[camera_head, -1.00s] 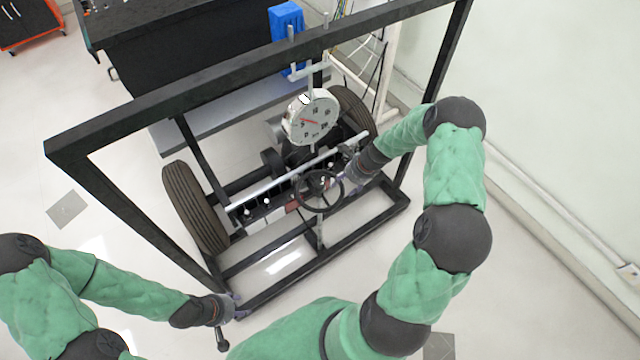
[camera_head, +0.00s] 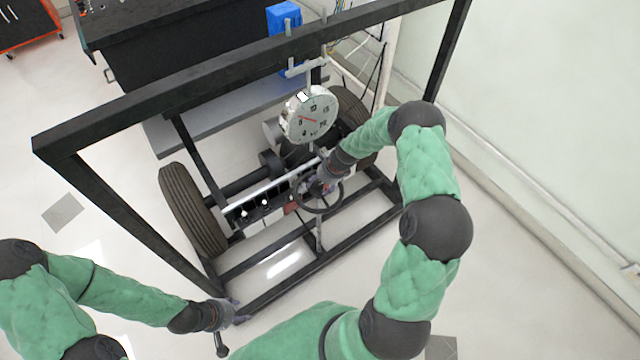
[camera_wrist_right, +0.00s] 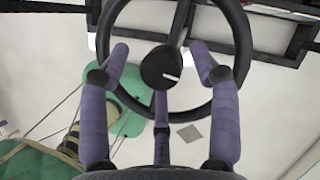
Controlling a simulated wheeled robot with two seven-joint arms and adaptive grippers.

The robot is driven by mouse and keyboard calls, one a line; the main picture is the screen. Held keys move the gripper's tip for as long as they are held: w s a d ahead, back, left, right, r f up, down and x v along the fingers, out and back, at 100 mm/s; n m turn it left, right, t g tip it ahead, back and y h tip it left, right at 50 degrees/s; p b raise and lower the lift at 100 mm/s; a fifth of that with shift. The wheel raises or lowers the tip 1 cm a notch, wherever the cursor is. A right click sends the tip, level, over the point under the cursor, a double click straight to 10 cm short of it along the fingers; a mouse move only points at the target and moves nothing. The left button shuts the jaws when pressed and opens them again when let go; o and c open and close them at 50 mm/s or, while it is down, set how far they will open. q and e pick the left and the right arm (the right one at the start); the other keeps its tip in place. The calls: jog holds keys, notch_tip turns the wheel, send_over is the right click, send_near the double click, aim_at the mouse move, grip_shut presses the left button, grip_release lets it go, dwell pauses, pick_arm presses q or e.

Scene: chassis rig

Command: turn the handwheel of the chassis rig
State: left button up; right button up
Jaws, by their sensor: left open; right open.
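The black handwheel (camera_head: 322,208) of the chassis rig stands in front of the axle, below the round dial. In the right wrist view the wheel rim (camera_wrist_right: 240,45) and its dark hub (camera_wrist_right: 161,68) with a white mark fill the upper middle. My right gripper (camera_head: 322,182) is at the upper part of the wheel. Its purple fingers (camera_wrist_right: 162,75) are spread open around the hub; I cannot tell whether they touch it. My left gripper (camera_head: 236,312) is open beside the frame's lower front corner, away from the wheel.
The rig's black frame (camera_head: 60,142) surrounds the wheel with posts and a top bar. A round dial (camera_head: 309,115) hangs above the wheel. Tyres (camera_head: 192,210) stand at both sides. A dark workbench (camera_head: 180,50) is behind, and a pale wall (camera_head: 560,130) is at the right.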

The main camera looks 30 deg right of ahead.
grip_shut()
jog(key=shift+r, duration=0.1)
